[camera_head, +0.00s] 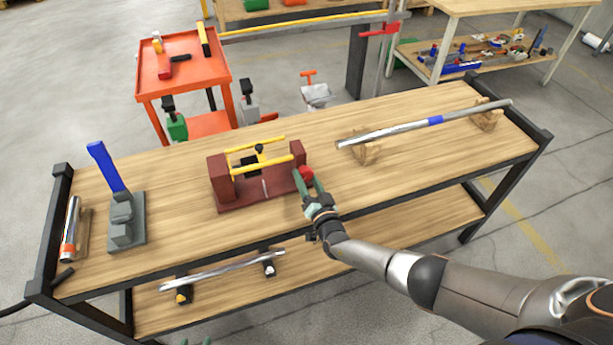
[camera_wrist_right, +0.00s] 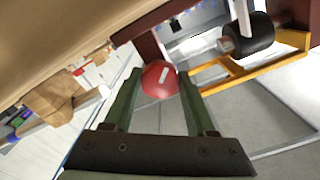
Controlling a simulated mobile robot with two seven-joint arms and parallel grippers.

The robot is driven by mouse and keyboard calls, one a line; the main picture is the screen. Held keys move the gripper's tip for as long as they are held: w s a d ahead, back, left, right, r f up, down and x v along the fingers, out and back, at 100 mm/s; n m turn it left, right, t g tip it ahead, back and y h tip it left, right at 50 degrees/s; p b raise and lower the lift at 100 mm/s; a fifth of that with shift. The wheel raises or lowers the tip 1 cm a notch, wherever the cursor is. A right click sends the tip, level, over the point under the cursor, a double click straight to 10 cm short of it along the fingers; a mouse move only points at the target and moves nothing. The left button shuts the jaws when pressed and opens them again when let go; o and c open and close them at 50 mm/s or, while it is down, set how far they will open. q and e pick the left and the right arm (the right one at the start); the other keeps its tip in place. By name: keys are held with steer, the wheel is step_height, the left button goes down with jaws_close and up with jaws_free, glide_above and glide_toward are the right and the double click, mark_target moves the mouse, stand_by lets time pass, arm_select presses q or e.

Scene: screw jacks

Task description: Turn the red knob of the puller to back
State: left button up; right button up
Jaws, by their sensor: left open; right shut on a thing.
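The puller (camera_head: 240,194) stands on the workbench, a dark red frame with two yellow rods and a black block between them. Its red knob (camera_head: 306,173) sits at the right end. My right gripper (camera_head: 308,184) is shut on the red knob. In the right wrist view the round red knob (camera_wrist_right: 160,78), with a pale stripe on its face, lies between the green fingertips (camera_wrist_right: 158,85).
A long metal bar (camera_head: 400,130) rests on wooden blocks at the right. An orange cart (camera_head: 183,72) stands behind. The bench's front middle is clear.

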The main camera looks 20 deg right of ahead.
arm_select(q)
steer(key=shift+r, duration=0.35)
arm_select(e)
steer(key=shift+n, duration=0.6)
arm_select(q)
steer(key=shift+p, duration=0.3)
arm_select(e)
steer(key=o, duration=1.4)
steer(key=shift+d, duration=0.1)
